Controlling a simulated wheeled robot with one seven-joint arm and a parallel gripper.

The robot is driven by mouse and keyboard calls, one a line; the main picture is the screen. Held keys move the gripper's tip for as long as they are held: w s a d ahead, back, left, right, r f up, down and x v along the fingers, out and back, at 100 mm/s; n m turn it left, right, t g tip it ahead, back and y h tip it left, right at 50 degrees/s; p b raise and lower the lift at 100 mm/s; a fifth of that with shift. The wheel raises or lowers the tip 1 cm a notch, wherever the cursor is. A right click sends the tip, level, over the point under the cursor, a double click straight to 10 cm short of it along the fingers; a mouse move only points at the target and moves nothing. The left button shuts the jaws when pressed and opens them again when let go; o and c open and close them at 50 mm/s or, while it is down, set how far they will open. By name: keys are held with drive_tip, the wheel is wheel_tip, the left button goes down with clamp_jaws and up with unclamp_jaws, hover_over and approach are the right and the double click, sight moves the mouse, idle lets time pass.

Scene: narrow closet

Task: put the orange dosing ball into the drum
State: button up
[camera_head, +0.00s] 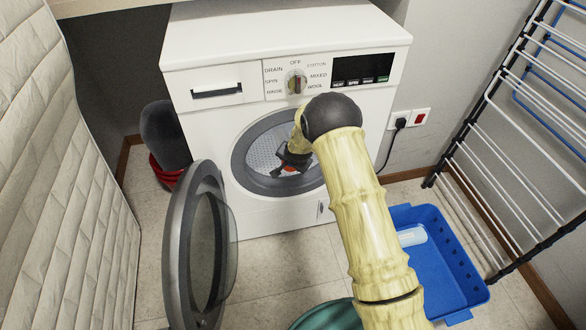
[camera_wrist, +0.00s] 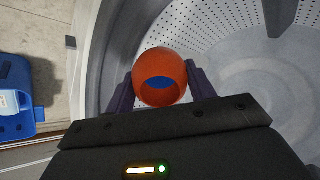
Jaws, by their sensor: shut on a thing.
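The orange dosing ball (camera_wrist: 163,66) has a round opening with blue inside. My gripper (camera_wrist: 160,85) is shut on it, one finger on each side, in the wrist view. In the head view my gripper (camera_head: 289,166) is at the open mouth of the washing machine, with only a bit of the orange ball showing. The drum (camera_wrist: 228,52) is grey perforated metal and fills the wrist view behind the ball. The drum also shows through the round opening in the head view (camera_head: 262,156). I cannot tell how far the ball is above the drum's surface.
The washer's round door (camera_head: 180,245) stands open to the left. A blue basket (camera_head: 440,270) with a pale bottle (camera_head: 411,236) is on the floor at right. A drying rack (camera_head: 500,190) leans by the right wall. A red bucket (camera_head: 163,176) stands left of the washer.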

drive_tip(key=shift+w+a+f+b, duration=0.2)
drive_tip(key=shift+w+a+b, duration=0.1)
drive_tip(key=shift+w, duration=0.6)
drive_tip(key=shift+w+a+f+b, duration=0.25)
drive_tip(key=shift+w, duration=0.65)
drive_tip(key=shift+w+a+f+b, duration=0.2)
drive_tip(key=shift+w+a+b, duration=0.1)
drive_tip(key=shift+w, duration=0.6)
drive_tip(key=shift+d, duration=0.1)
drive_tip(key=o, duration=1)
drive_tip(key=shift+o, duration=0.2)
drive_tip(key=shift+s, duration=0.1)
drive_tip(key=s+d+r+p, duration=0.1)
drive_tip(key=s+p, duration=0.3)
drive_tip(key=s, duration=0.5)
drive_tip(key=s+d+r+p, duration=0.2)
drive_tip(key=s+d+p, duration=0.2)
drive_tip(key=s, duration=0.6)
drive_tip(key=shift+d, duration=0.25)
